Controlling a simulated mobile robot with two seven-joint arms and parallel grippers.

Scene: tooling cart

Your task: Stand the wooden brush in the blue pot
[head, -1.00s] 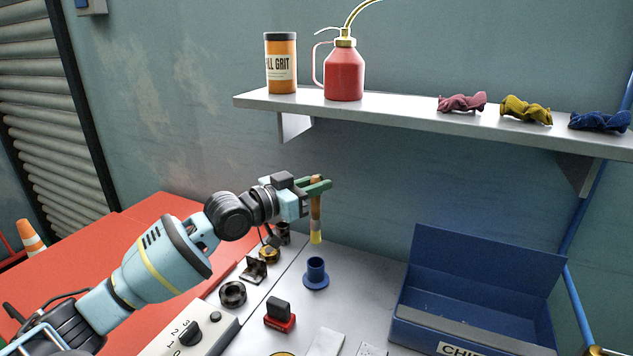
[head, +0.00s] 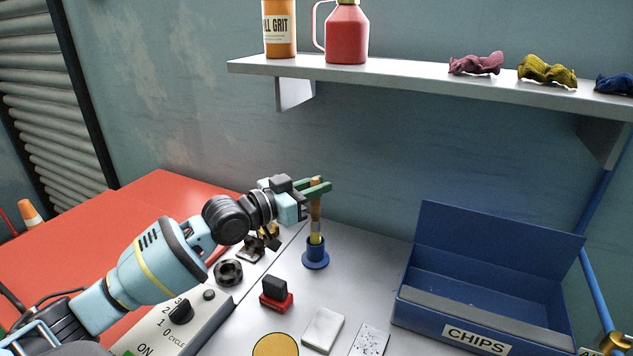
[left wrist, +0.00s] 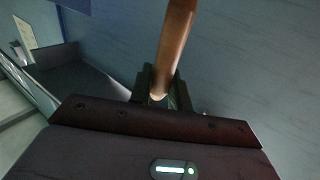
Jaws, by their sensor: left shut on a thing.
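My left gripper (head: 317,187) is shut on the wooden brush (head: 316,212) by its handle. The brush hangs upright with its pale yellow bristles down. The blue pot (head: 316,257), a small cup with a wide flanged base, stands on the grey top directly below. The bristle end meets the pot's rim in the head view; I cannot tell how far it is inside. In the left wrist view the brown handle (left wrist: 175,45) rises from between the dark fingers (left wrist: 160,92); the pot is hidden there. My right gripper is not in view.
A red-and-black stamp-like block (head: 276,294) and a black ring (head: 229,272) lie near the pot. A blue CHIPS bin (head: 450,332) stands at right, a control box (head: 182,318) at front left. A shelf (head: 400,80) runs above. The grey top right of the pot is clear.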

